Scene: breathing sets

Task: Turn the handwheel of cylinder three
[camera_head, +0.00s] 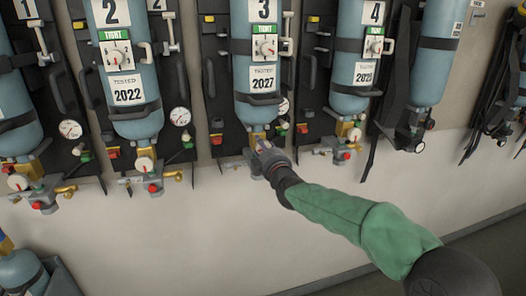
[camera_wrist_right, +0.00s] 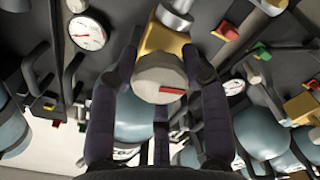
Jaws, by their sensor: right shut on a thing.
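Cylinder three (camera_head: 243,58) is a light blue bottle with a "3" label, a green "TIGHT" tag and a "TESTED 2027" label, upright in its wall set. My right gripper (camera_head: 260,146) is at the valve under its lower end, and hides most of that valve in the head view. In the right wrist view the grey, faceted handwheel (camera_wrist_right: 160,76) with a red mark sits on a brass valve body (camera_wrist_right: 164,40). The right gripper's dark fingers (camera_wrist_right: 163,70) are closed on its two sides. My left gripper is not in view.
Cylinder two (camera_head: 125,68) stands to the left and cylinder four (camera_head: 353,62) to the right, each with valves, gauges and hoses close by. A round gauge (camera_wrist_right: 88,33) shows near the fingers in the wrist view. The pale wall (camera_head: 150,235) below is clear.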

